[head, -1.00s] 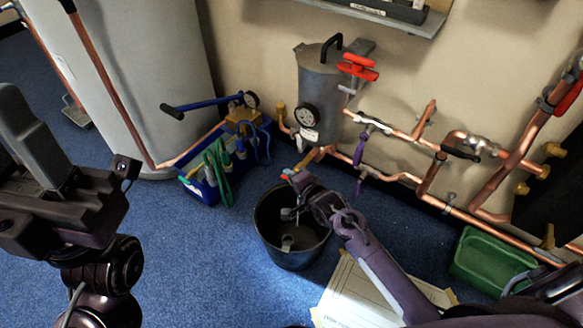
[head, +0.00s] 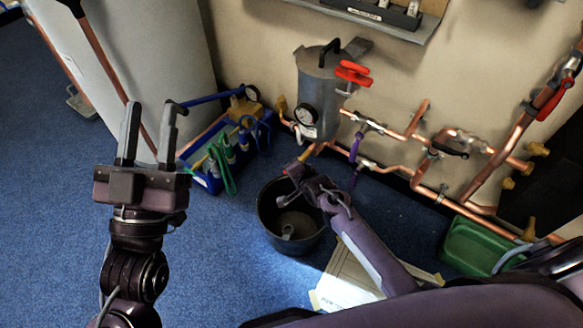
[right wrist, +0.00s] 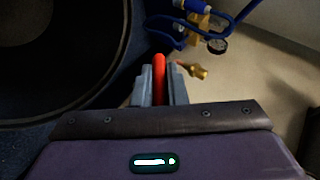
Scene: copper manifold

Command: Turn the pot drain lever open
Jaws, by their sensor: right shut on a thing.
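The grey pot (head: 320,88) with a dial gauge hangs on the wall in the head view. Its drain lever (right wrist: 159,72) shows as a red bar in the right wrist view. My right gripper (right wrist: 159,90) is shut on the lever, which sticks out past the fingertips. In the head view my right gripper (head: 297,172) is below the pot and above the black bucket's rim, and its hand hides most of the lever. My left gripper (head: 151,125) is open and empty, fingers up, in front of the white tank.
The black bucket (head: 273,222) stands on the blue carpet under the pot. A blue tool tote (head: 208,181) is to its left. Copper pipes (head: 407,127) with red and purple levers run along the wall. A green tray (head: 472,250) is at right. Carpet at lower left is clear.

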